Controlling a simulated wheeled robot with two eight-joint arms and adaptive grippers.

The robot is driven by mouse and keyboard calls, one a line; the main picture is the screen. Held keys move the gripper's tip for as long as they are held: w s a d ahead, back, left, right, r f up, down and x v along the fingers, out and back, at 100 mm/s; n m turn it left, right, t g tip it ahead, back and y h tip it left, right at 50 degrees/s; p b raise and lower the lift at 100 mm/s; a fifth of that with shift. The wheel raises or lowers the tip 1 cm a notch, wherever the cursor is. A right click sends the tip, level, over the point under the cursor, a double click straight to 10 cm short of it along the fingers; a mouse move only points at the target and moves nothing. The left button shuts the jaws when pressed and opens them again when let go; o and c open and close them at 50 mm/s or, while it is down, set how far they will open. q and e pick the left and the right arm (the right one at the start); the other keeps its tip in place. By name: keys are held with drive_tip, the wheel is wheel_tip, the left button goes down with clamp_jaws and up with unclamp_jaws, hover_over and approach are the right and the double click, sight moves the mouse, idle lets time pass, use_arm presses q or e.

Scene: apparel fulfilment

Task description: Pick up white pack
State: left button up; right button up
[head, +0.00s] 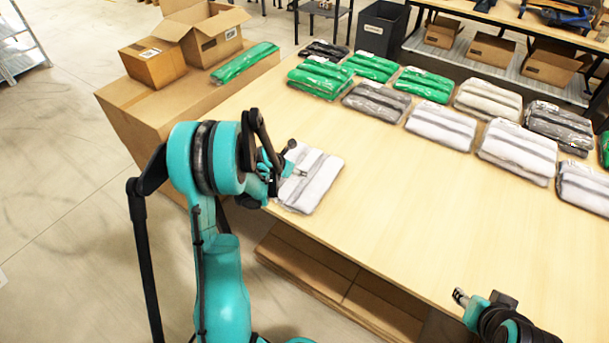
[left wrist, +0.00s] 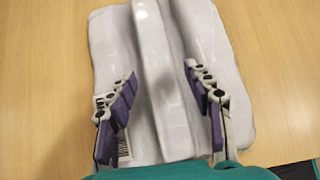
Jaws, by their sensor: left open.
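A white pack (head: 318,182) with grey bands lies flat near the table's front-left edge. My left gripper (head: 292,172) is at its left part, partly hidden by my own arm. In the left wrist view the white pack (left wrist: 158,50) fills the middle. My left gripper (left wrist: 161,74) is open over it, one finger on each side of the raised central fold. A label shows beside the left finger. Whether the fingers touch the pack, I cannot tell. My right gripper (head: 461,297) is at the lower right, apart from the packs; its jaws are unclear.
More white packs (head: 517,150) lie in rows at the table's far side, with green packs (head: 320,77) and grey packs (head: 377,101). A dark bin (head: 382,28) stands behind. The table's middle (head: 420,220) is clear.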

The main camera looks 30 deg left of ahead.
use_arm(q)
drive_tip(key=b+x, duration=0.2)
drive_tip(key=x, duration=0.3)
drive_tip(key=shift+a, duration=0.15)
drive_tip(key=shift+s+r, duration=0.15)
drive_tip(key=shift+c, duration=0.8)
clamp_jaws()
